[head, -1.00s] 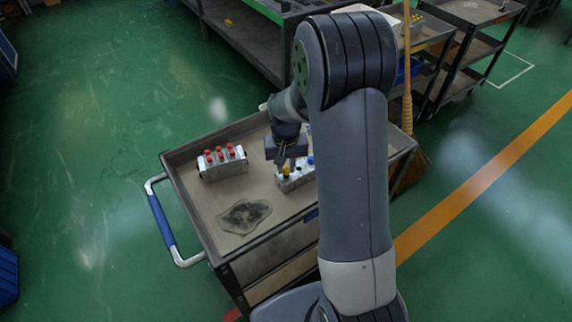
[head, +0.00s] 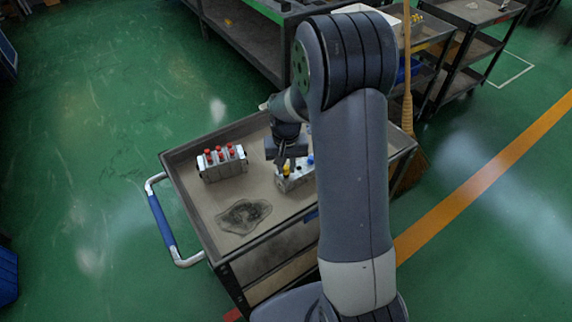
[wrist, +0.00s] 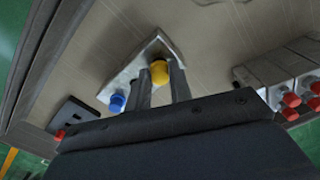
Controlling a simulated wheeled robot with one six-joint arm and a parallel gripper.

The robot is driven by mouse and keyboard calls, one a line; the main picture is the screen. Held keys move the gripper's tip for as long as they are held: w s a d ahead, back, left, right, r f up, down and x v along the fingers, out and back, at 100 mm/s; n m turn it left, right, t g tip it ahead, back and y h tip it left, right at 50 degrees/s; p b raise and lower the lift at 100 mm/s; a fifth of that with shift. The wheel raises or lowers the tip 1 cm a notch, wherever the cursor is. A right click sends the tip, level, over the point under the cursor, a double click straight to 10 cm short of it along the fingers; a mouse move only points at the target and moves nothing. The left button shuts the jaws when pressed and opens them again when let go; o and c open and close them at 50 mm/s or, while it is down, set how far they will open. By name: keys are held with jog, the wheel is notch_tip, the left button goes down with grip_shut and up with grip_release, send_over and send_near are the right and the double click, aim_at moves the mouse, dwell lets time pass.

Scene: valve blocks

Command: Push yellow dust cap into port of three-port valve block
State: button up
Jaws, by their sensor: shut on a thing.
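The yellow dust cap (wrist: 159,72) is between the two fingers of my gripper (wrist: 162,88), which is shut on it. It is at the three-port valve block (wrist: 130,72), a pale metal block on the cart top. I cannot tell how deep the cap sits in a port. A blue cap (wrist: 117,101) stands on the same block, beside the fingers. In the head view, my gripper (head: 285,162) points down at the block (head: 297,180), with the yellow cap (head: 287,169) below it and the blue cap (head: 310,160) to the right. My arm hides part of the block.
A second metal block (head: 222,171) with several red caps stands at the cart's left. A dark stain (head: 243,216) marks the cart top (head: 200,205) in front. The cart has a raised rim and a blue handle (head: 161,222). A broom (head: 407,75) stands behind.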

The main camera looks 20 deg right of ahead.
jog(key=shift+f+b, duration=0.55)
jog(key=shift+f, duration=0.2)
dwell(0.4)
jog(key=o, duration=0.9)
jog(key=shift+o, duration=0.2)
notch_tip(320, 180, up, 11)
jog(key=shift+f, duration=0.1)
notch_tip(320, 180, down, 11)
jog(key=shift+r, duration=0.45)
jog(key=shift+s, duration=0.1)
